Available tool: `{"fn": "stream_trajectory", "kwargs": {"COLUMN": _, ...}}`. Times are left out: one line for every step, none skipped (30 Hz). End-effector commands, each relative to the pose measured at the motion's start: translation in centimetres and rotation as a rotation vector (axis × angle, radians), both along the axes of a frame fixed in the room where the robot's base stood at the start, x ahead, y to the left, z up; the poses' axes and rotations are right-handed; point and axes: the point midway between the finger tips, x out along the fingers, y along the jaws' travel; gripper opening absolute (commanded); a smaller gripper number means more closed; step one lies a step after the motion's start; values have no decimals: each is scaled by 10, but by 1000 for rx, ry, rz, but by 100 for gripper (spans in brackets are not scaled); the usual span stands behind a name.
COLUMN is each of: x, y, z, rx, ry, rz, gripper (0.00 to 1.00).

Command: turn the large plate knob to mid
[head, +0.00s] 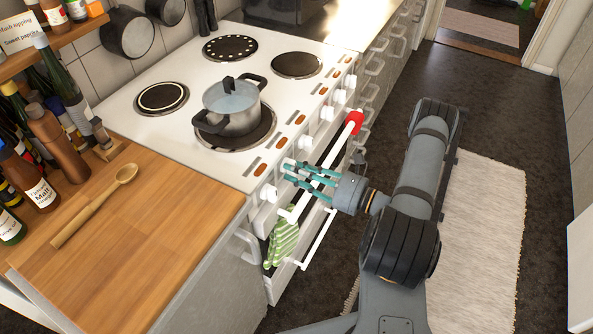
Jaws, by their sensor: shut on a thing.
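The white cooker (185,60) has a row of white knobs along its front edge. The nearest knob (268,193) stands free to the left of my gripper. My gripper (290,173) has teal fingers and reaches in from the right, shut on the second knob from the near end, which the fingers largely hide. I cannot read the knob's marking or its angle, nor tell which plate it serves. Farther knobs (327,113) stand free along the panel.
A white rail (330,160) with a red end (354,122) runs close below the knobs, beside my fingers. A green striped cloth (283,243) hangs below it. The wooden worktop (160,225) with a spoon and bottles lies left.

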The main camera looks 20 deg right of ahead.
Motion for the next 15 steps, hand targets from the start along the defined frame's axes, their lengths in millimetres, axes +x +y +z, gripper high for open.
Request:
{"fn": "stream_trajectory", "kwargs": {"x": 0, "y": 0, "z": 0, "rx": 0, "ry": 0, "rz": 1, "gripper": 14}}
{"fn": "stream_trajectory", "kwargs": {"x": 0, "y": 0, "z": 0, "rx": 0, "ry": 0, "rz": 1, "gripper": 12}}
{"fn": "stream_trajectory", "kwargs": {"x": 0, "y": 0, "z": 0, "rx": 0, "ry": 0, "rz": 1, "gripper": 10}}
{"fn": "stream_trajectory", "kwargs": {"x": 0, "y": 0, "z": 0, "rx": 0, "ry": 0, "rz": 1, "gripper": 8}}
{"fn": "stream_trajectory", "kwargs": {"x": 0, "y": 0, "z": 0, "rx": 0, "ry": 0, "rz": 1, "gripper": 6}}
{"fn": "stream_trajectory", "kwargs": {"x": 0, "y": 0, "z": 0, "rx": 0, "ry": 0, "rz": 1, "gripper": 4}}
{"fn": "stream_trajectory", "kwargs": {"x": 0, "y": 0, "z": 0, "rx": 0, "ry": 0, "rz": 1, "gripper": 2}}
{"fn": "stream_trajectory", "kwargs": {"x": 0, "y": 0, "z": 0, "rx": 0, "ry": 0, "rz": 1, "gripper": 0}}
{"fn": "stream_trajectory", "kwargs": {"x": 0, "y": 0, "z": 0, "rx": 1, "ry": -1, "rz": 1, "gripper": 0}}
{"fn": "stream_trajectory", "kwargs": {"x": 0, "y": 0, "z": 0, "rx": 1, "ry": -1, "rz": 1, "gripper": 0}}
{"fn": "stream_trajectory", "kwargs": {"x": 0, "y": 0, "z": 0, "rx": 1, "ry": 0, "rz": 1, "gripper": 0}}
{"fn": "stream_trajectory", "kwargs": {"x": 0, "y": 0, "z": 0, "rx": 3, "ry": 2, "rz": 1, "gripper": 0}}
{"fn": "stream_trajectory", "kwargs": {"x": 0, "y": 0, "z": 0, "rx": 5, "ry": 4, "rz": 1, "gripper": 0}}
{"fn": "stream_trajectory", "kwargs": {"x": 0, "y": 0, "z": 0, "rx": 7, "ry": 7, "rz": 1, "gripper": 0}}
{"fn": "stream_trajectory", "kwargs": {"x": 0, "y": 0, "z": 1, "rx": 12, "ry": 12, "rz": 0, "gripper": 0}}
